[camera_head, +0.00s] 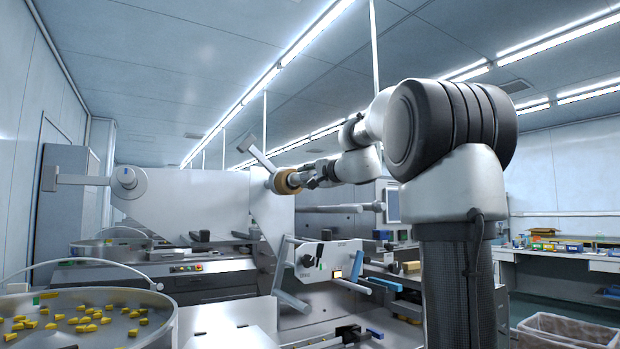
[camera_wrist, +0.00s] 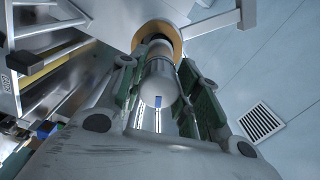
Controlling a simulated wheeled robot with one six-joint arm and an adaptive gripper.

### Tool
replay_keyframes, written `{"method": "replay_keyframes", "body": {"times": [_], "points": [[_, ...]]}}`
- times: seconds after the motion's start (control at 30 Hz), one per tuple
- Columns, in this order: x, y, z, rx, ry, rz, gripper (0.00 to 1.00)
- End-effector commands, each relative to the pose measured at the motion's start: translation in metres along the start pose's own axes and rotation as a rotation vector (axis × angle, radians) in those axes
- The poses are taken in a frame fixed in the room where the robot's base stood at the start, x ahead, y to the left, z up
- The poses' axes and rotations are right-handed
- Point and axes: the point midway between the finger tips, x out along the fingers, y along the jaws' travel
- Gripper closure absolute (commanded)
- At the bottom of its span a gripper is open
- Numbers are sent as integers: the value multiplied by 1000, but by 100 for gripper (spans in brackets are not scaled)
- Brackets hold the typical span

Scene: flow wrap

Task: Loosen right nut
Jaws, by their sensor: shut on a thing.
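The right nut (camera_wrist: 157,84) shows in the wrist view as a silver, round-ended piece with a small blue mark, on the spindle in front of a tan-orange ring (camera_wrist: 176,31). My gripper (camera_wrist: 160,78) has one green-padded finger on each side of it and is shut on it. In the head view, my gripper (camera_head: 312,176) reaches from the right to the tan-orange ring (camera_head: 287,182) on the machine's upright panel. The nut is hidden there by the gripper. The exact finger contact is hard to make out.
A second spindle with a round hub (camera_head: 127,178) stands at the left of the panel (camera_head: 190,205). A flat arm (camera_head: 258,155) sticks out beside the right ring. A round bowl (camera_head: 85,320) with yellow pieces is at the lower left. Rollers (camera_head: 330,209) lie below my arm.

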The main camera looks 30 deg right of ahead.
Motion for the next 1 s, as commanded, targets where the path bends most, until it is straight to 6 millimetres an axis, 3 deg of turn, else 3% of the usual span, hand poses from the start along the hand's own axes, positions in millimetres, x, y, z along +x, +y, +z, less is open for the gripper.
{"method": "replay_keyframes", "body": {"times": [1.0], "points": [[0, 5, -1, -892, -4, 3, 91]]}}
